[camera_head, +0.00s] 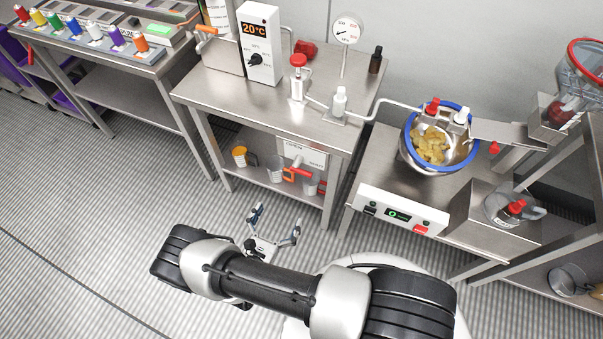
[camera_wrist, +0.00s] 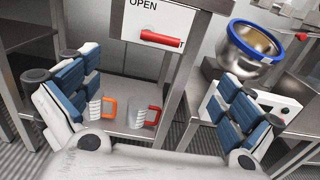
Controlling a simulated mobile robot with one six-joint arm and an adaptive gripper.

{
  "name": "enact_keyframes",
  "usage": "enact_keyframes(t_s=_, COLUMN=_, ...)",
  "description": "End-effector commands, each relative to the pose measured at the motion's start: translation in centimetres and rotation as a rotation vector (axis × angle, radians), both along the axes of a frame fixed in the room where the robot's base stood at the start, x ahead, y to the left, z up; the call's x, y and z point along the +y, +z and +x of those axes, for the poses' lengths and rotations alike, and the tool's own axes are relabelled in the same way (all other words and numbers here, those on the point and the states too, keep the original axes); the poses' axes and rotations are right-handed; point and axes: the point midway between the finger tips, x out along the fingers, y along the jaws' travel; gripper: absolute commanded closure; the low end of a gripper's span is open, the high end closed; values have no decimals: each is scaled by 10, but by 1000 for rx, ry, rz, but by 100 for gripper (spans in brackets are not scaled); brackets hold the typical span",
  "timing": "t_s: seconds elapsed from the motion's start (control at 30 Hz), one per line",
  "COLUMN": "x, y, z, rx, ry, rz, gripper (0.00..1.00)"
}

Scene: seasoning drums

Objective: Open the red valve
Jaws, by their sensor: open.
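In the wrist view a red lever-like handle (camera_wrist: 160,38), which looks like the red valve, lies nearly level at the lower edge of a white sign (camera_wrist: 148,14) reading OPEN. The sign also shows in the head view (camera_head: 304,153), on the front of the middle steel table; the handle is hard to tell there from the jug handles nearby. My gripper (camera_head: 276,219) is open and empty, in front of this table and apart from it. In the wrist view its blue-padded fingers (camera_wrist: 150,72) are spread wide, with the red handle ahead and above, between them.
Jugs with an orange handle (camera_wrist: 108,108) and a red handle (camera_wrist: 152,116) stand on the lower shelf. A blue-rimmed bowl (camera_head: 409,151) of food stands on the right. A red-topped device (camera_head: 298,61) stands on the middle table (camera_head: 220,103). The table legs flank the shelf.

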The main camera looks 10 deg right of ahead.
Motion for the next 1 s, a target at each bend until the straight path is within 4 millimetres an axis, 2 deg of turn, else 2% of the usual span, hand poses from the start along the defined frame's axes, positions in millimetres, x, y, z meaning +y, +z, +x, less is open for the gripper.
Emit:
enact_keyframes(t_s=0.17, x=-16, y=-1, z=20, rx=0, ry=-9, rz=1, gripper=1)
enact_keyframes(t_s=0.7, x=-84, y=-1, z=112, rx=-1, ry=-10, rz=3, gripper=1)
enact_keyframes(t_s=0.83, x=-94, y=-1, z=127, rx=0, ry=-8, rz=2, gripper=1)
enact_keyframes(t_s=1.0, x=-100, y=0, z=137, rx=0, ry=-5, rz=2, gripper=1)
